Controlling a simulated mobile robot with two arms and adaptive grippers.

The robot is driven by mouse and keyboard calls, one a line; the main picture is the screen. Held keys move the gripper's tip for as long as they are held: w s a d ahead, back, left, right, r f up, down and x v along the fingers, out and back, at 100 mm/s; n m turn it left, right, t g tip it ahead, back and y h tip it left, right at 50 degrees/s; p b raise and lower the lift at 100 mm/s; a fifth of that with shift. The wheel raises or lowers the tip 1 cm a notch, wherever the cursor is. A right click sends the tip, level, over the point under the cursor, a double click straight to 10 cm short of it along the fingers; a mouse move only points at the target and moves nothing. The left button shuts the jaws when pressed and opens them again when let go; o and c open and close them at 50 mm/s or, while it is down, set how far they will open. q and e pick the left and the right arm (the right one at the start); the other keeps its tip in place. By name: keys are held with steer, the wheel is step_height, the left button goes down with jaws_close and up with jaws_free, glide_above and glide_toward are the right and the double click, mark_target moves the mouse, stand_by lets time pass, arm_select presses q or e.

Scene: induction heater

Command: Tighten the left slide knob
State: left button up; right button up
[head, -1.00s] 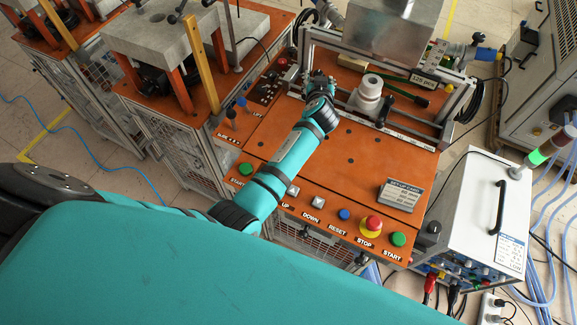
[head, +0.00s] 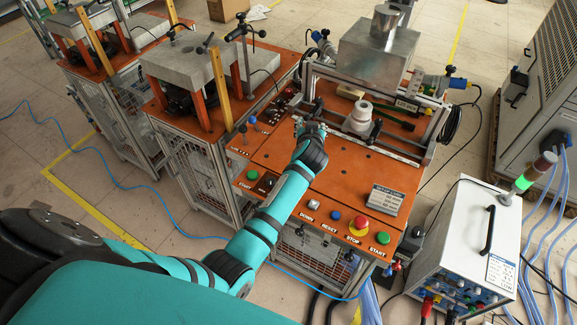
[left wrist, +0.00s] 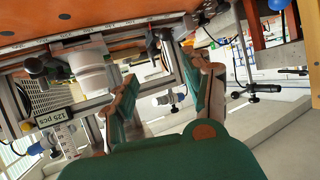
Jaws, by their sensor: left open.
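My left gripper (head: 310,130) is just in front of the left end of the metal slide frame on the orange bench. In the left wrist view its two green-padded fingers are spread, with an empty gap (left wrist: 156,66) between them. A dark knob (left wrist: 152,43), which looks like the left slide knob, stands by the ruler rail beyond this gap, apart from the fingers. In the head view it is small and hard to make out. A second dark knob (left wrist: 36,67) is beside the white cylinder (left wrist: 92,66). My right gripper is not seen.
The white stepped cylinder (head: 360,115) stands right of my gripper, inside the frame. A shiny metal block (head: 379,50) is above the rear rail. Push buttons and a red emergency stop (head: 360,221) line the bench front. The orange top (head: 330,180) is mostly clear.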

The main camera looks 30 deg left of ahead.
arm_select(q)
steer(key=shift+g, duration=0.7)
steer(key=s+f, duration=0.1)
steer(key=s+a+f, duration=0.2)
steer(key=shift+s, duration=0.35)
steer(key=shift+g, duration=0.6)
steer(key=s, duration=0.2)
steer(key=s+f, duration=0.1)
steer(key=s, duration=0.2)
steer(key=shift+s+f, duration=0.25)
steer(key=shift+s, duration=0.15)
steer(key=shift+s+a+f+m, duration=0.1)
steer(key=shift+s+f+m, duration=0.2)
steer(key=shift+s, duration=0.35)
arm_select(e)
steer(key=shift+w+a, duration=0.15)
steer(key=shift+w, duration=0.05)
